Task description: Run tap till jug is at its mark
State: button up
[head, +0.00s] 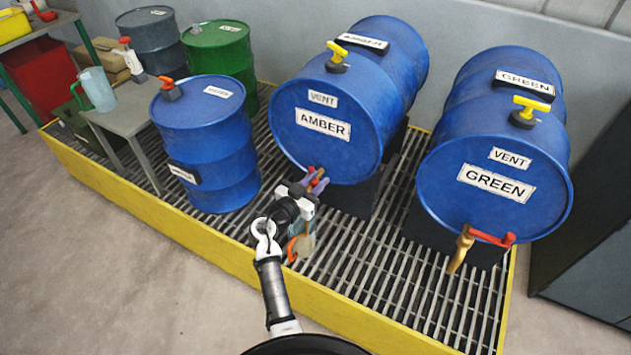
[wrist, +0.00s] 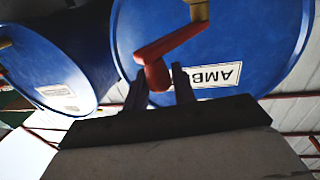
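The AMBER drum (head: 340,105) is a blue drum lying on its side, with a red-handled tap (head: 320,187) low on its front. My gripper (head: 312,180) is at this tap. In the wrist view the red handle (wrist: 155,72) has its end between my two dark fingertips (wrist: 159,80), which stand apart on either side of it. I cannot tell if they touch it. A clear jug with an orange handle (head: 303,246) stands below the tap, partly hidden by my arm. Its mark and its level cannot be made out.
The GREEN drum (head: 493,180) with its tap (head: 462,250) lies to the right. An upright blue drum (head: 207,140) stands left. A small grey table (head: 130,118) holds a teal jug (head: 98,90). A yellow-edged grating (head: 375,270) lies under the drums. Yellow vents (head: 337,55) top both lying drums.

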grip_shut()
jog(key=shift+d+f+b, duration=0.2)
jog(key=shift+b, duration=0.2)
jog(key=d+n+t+y, duration=0.1)
jog(key=y, duration=0.1)
jog(key=d+n+t+y, duration=0.1)
jog(key=n+y, duration=0.1)
jog(key=w+d+n+t+y+p, duration=0.1)
jog(key=n+y, duration=0.1)
jog(key=shift+r+t+y, duration=0.2)
jog(key=shift+t+y, duration=0.2)
